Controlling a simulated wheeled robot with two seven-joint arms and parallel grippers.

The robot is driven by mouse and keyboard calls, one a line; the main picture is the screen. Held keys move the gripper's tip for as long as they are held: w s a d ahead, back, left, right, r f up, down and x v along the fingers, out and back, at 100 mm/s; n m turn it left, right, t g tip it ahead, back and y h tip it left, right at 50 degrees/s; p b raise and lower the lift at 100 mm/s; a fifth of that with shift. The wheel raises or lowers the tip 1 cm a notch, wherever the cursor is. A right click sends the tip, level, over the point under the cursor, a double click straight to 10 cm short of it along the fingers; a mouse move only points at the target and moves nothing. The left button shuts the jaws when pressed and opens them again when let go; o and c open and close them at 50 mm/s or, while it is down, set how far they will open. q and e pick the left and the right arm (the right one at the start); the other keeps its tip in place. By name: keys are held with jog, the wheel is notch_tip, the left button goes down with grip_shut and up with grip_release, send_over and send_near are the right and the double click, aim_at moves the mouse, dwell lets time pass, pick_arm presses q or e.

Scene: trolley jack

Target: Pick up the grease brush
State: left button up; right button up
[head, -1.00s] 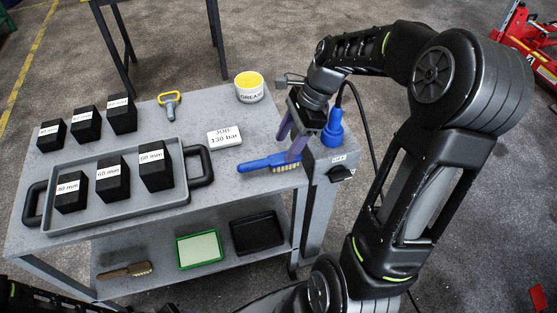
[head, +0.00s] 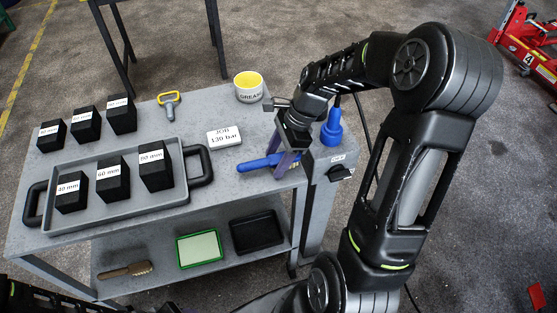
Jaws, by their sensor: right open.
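A brush with a blue handle (head: 252,165) lies on the trolley top near its right edge, its pale bristles partly hidden by my right gripper. My right gripper (head: 275,165) is open, its two purple fingers pointing down at the bristle end of the blue brush. The fingertips overlap the brush in the picture; I cannot tell whether they touch it. A second brush, with a brown handle (head: 115,273), lies on the lower shelf at the left. Which one is the grease brush is not marked. My left gripper is not in view.
A tray of black blocks (head: 120,207) fills the left side.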

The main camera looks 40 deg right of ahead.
jog(key=shift+c, duration=0.5)
grip_shut()
dwell(0.3)
